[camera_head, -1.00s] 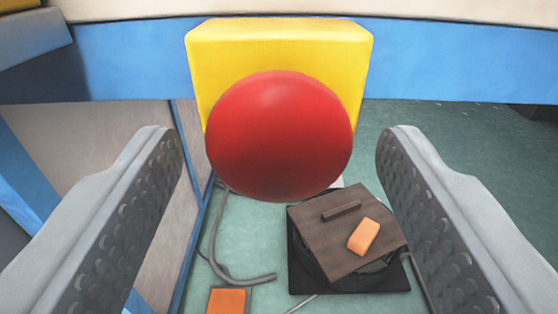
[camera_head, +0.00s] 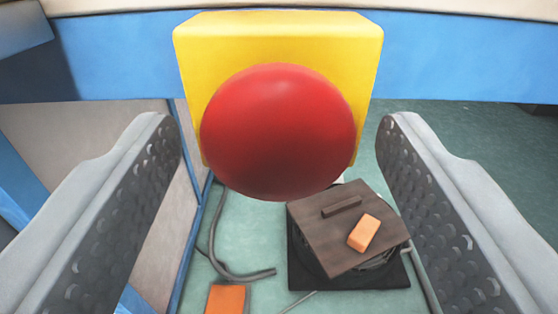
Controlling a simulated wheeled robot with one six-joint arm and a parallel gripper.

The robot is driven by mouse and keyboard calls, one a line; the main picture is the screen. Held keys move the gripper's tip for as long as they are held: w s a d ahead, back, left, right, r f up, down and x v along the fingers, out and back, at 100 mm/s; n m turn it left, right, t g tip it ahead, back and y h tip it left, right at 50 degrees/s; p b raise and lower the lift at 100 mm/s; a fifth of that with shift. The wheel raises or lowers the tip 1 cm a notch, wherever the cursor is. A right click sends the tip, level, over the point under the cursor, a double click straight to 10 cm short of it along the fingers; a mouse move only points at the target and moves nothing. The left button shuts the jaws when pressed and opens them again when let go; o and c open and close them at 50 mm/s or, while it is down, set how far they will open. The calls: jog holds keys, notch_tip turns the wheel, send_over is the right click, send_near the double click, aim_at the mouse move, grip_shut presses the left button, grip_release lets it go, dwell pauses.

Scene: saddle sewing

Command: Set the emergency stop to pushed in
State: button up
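The emergency stop is a large round red button (camera_head: 278,130) on the front of a yellow box (camera_head: 278,38), in the upper middle of the head camera view. The yellow box is fixed on a blue beam. My gripper (camera_head: 278,140) is open, with one grey finger on each side of the button. There is a visible gap between each finger and the button, and nothing is held. The button hides the lower middle of the box. How far the button stands out from the box cannot be told from this front view.
A blue beam (camera_head: 460,65) runs across behind the box. Below, a brown pedal (camera_head: 325,240) with an orange patch (camera_head: 363,232) sits on a black base on the green floor. A grey cable (camera_head: 218,245) and an orange piece (camera_head: 227,299) lie left of it. A grey panel stands left.

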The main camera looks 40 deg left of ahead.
jog(key=shift+s+d, duration=0.1)
jog(key=v, duration=1.7)
jog(key=s+a+r+m+t+h, duration=0.2)
jog(key=r+h, duration=0.3)
jog(key=r, duration=0.6)
jog(key=s+a+r+m+t+h, duration=0.15)
jog(key=r+h, duration=0.25)
jog(key=r, duration=0.8)
jog(key=s+a+r+m, duration=0.1)
jog(key=s+a+r, duration=0.1)
jog(key=s, duration=0.4)
jog(key=s+a+r+m+h, duration=0.1)
jog(key=s+a+r, duration=0.1)
jog(key=s+r, duration=0.2)
jog(key=s+a+r+m, duration=0.1)
jog(key=s+a+r, duration=0.2)
jog(key=s, duration=0.7)
jog(key=shift+r+m+g+h, duration=0.3)
jog(key=shift+r+m+g, duration=0.05)
jog(key=shift+r, duration=0.2)
